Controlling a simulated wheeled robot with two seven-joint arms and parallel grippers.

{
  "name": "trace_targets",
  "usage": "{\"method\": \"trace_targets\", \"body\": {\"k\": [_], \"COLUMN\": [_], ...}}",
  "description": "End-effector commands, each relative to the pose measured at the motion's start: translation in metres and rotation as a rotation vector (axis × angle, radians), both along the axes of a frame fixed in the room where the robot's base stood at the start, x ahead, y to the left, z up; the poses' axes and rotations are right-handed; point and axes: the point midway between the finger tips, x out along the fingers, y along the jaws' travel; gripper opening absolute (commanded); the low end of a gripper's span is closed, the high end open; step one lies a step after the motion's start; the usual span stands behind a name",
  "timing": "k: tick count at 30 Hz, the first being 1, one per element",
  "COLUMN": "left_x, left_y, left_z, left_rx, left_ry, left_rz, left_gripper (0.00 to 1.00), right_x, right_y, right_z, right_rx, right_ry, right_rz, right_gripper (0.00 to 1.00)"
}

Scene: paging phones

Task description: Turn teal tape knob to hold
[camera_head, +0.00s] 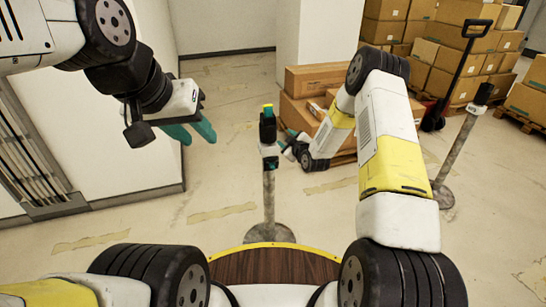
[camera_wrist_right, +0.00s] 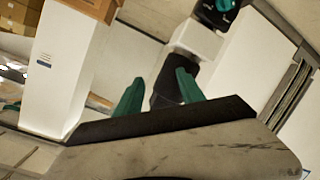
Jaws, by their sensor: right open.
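A black device (camera_head: 268,127) with a yellow top stands on a grey post in front of me. A small teal part (camera_head: 271,163) shows below it, too small to read. In the right wrist view, a black housing (camera_wrist_right: 208,14) with a teal knob (camera_wrist_right: 226,5) and white marks is cut by the top edge; the knob's setting is unclear. My right gripper (camera_head: 285,142) is just right of the post; its open teal fingers also show in the right wrist view (camera_wrist_right: 158,95), apart from the knob. My left gripper (camera_head: 196,134) hangs open and empty, left of the post.
Cardboard boxes (camera_head: 315,78) lie behind my right gripper. Stacked cartons (camera_head: 470,50) and a pallet jack (camera_head: 434,118) stand at the back right. A second post (camera_head: 460,140) is at right. A wall panel (camera_head: 100,110) is at left. The floor between is mostly clear.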

Motion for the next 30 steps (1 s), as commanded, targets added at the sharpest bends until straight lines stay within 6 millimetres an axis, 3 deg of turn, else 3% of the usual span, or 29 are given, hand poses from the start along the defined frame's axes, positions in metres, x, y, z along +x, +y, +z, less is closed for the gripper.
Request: {"method": "trace_targets", "body": {"k": [1,6,12,18,30], "left_x": [0.000,0.000,0.000,0.000,0.000], "left_y": [0.000,0.000,0.000,0.000,0.000], "left_z": [0.000,0.000,0.000,0.000,0.000], "left_rx": [0.000,0.000,0.000,0.000,0.000], "left_ry": [0.000,0.000,0.000,0.000,0.000], "left_rz": [0.000,0.000,0.000,0.000,0.000], "left_gripper": [0.36,0.36,0.36,0.36,0.36], "right_x": [-0.006,-0.031,-0.063,-0.068,-0.013], "right_y": [0.006,0.020,0.028,0.031,0.050], "right_z": [-0.033,-0.104,-0.150,-0.161,-0.161], "right_rx": [0.001,-0.005,-0.006,-0.008,-0.007], "right_ry": [-0.024,-0.152,-0.250,-0.284,-0.283], "right_rz": [0.008,0.012,-0.010,-0.020,-0.019], "right_gripper": [0.46,0.46,0.46,0.46,0.46]}}
